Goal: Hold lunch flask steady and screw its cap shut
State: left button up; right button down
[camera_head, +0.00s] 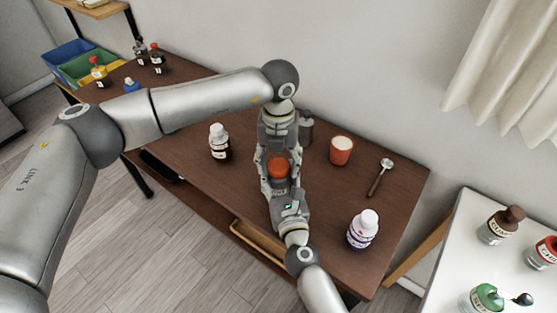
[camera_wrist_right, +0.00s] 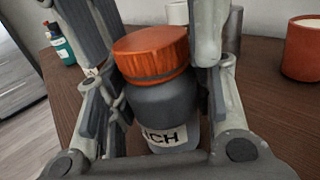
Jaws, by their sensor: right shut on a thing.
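The lunch flask (camera_wrist_right: 165,105) has a dark grey upper body and a pale label ending in "CH". Its orange cap (camera_wrist_right: 150,52) sits on top; I cannot tell how tightly it is on. It also shows in the head view as an orange cap (camera_head: 278,167) between my two grippers. My right gripper (camera_head: 279,187) comes from the near side and is shut on the flask body below the cap. My left gripper (camera_head: 278,158) comes from the far side, its fingers on both sides of the cap. Whether they touch it is unclear. The flask's lower part is hidden.
A white table (camera_head: 455,240) with several jars stands at right.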

dwell(0.3)
pick_arm(q)
jog(key=shift+r, duration=2.25)
jog(key=shift+c, duration=0.4)
jog(key=shift+r+n, duration=1.6)
jog(key=shift+r, duration=0.15)
jog(key=shift+f, duration=4.05)
